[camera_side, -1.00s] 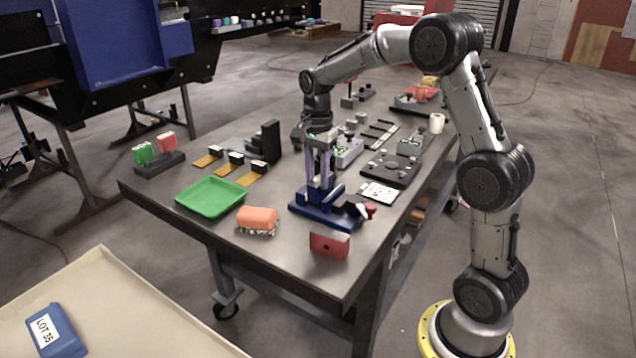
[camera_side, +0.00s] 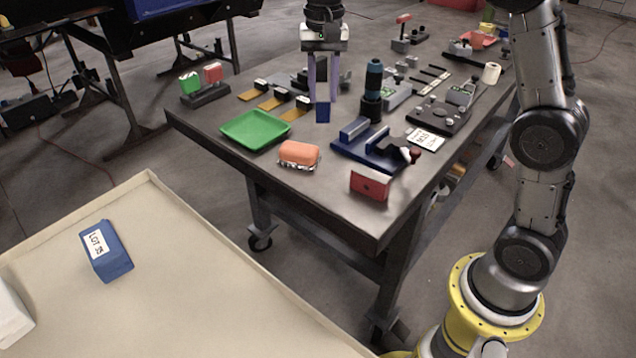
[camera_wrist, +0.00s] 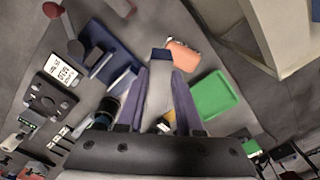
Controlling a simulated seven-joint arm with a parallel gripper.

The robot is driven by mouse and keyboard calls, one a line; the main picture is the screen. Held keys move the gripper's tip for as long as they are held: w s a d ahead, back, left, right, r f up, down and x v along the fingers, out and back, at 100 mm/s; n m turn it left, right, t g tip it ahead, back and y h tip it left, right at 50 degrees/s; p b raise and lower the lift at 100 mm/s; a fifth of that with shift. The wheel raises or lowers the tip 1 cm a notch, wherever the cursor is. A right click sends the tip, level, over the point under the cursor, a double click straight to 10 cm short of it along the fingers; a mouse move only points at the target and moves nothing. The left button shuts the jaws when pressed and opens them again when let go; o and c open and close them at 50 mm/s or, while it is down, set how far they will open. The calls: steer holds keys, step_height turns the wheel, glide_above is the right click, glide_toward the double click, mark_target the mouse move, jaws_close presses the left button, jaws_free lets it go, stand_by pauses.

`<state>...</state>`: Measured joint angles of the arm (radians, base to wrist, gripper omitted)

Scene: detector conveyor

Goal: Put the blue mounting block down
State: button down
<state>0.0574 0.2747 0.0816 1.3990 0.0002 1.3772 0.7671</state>
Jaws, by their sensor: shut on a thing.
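The blue mounting block (camera_side: 323,113) is a small dark blue piece at the fingertips of my gripper (camera_side: 322,100) in the side view. My gripper points straight down and is shut on it, with the block apparently held above the table. In the wrist view the block (camera_wrist: 160,55) shows at the tips of the two purple fingers (camera_wrist: 161,70). The blue fixture (camera_side: 362,150), with a raised bar and red-knobbed handle, lies to the right of and nearer than the gripper; it also shows in the wrist view (camera_wrist: 120,80).
A green tray (camera_side: 255,131) is left of the gripper. An orange item (camera_side: 299,153) on foil and a red block (camera_side: 369,185) are near the front edge. A dark cylinder (camera_side: 372,90) stands just right of the gripper. Grey tabletop (camera_side: 215,115) is bare at the left.

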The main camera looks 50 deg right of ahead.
steer(key=s+d+f+m, duration=0.1)
steer(key=s+d+m, duration=0.1)
steer(key=d+m, duration=0.6)
steer(key=d, duration=0.3)
steer(key=shift+s+m, duration=0.3)
steer(key=shift+s, duration=0.1)
stand_by(0.3)
steer(key=shift+f, duration=0.1)
